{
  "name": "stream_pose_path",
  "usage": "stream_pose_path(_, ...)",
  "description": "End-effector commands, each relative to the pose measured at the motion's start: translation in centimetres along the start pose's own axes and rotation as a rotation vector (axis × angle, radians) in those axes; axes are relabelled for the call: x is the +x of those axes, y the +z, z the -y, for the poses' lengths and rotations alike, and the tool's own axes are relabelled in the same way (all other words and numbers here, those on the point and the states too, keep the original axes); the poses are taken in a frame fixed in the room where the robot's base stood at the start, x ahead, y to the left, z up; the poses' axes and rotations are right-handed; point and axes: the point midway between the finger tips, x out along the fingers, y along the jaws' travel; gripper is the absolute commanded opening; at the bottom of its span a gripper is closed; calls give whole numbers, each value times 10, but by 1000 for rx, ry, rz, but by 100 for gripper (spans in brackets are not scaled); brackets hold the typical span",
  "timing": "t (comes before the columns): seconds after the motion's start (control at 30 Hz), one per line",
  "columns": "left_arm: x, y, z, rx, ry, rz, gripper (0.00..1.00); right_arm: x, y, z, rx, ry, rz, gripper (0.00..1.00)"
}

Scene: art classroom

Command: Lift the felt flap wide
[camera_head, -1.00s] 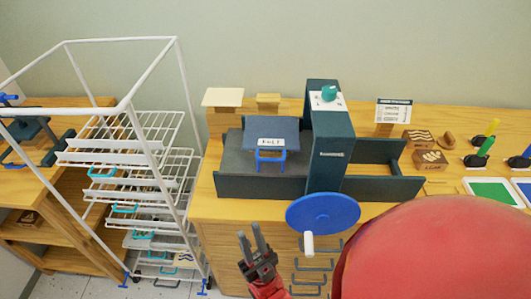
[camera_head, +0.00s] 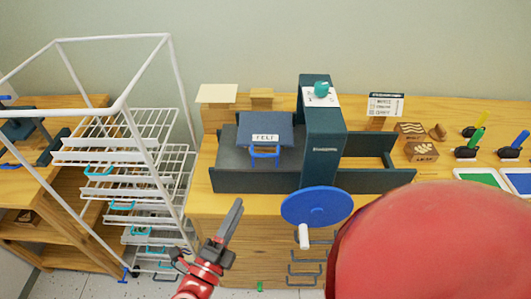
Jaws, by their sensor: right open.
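The felt flap (camera_head: 270,120) is a dark blue panel on the bed of the press at centre. It carries a white label reading FELT and a blue loop handle (camera_head: 265,151) on its front edge. The flap lies down, slightly sloped toward me. My right gripper (camera_head: 230,222) is open and empty, below and left of the handle, in front of the cabinet. It is clearly apart from the flap. One finger points up and right; the other is hard to make out. My left gripper is not in view.
The press has a dark upright frame (camera_head: 322,145) right of the flap, with a blue wheel (camera_head: 316,206) and white crank in front. A low front wall (camera_head: 250,181) borders the bed. A white wire rack (camera_head: 150,170) stands left. Stamps and ink pads sit to the right.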

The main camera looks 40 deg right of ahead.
Motion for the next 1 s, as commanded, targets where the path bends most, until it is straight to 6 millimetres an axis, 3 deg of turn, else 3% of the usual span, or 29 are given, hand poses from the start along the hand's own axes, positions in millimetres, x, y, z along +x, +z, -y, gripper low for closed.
stream_pose_path(0.17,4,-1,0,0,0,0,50,22,-1,0,2,6,-5,42)
stream_pose_path(0.7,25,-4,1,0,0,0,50,143,-2,2,0,1,-5,42)
stream_pose_path(1.0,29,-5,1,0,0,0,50,171,-1,0,1,2,-3,42)
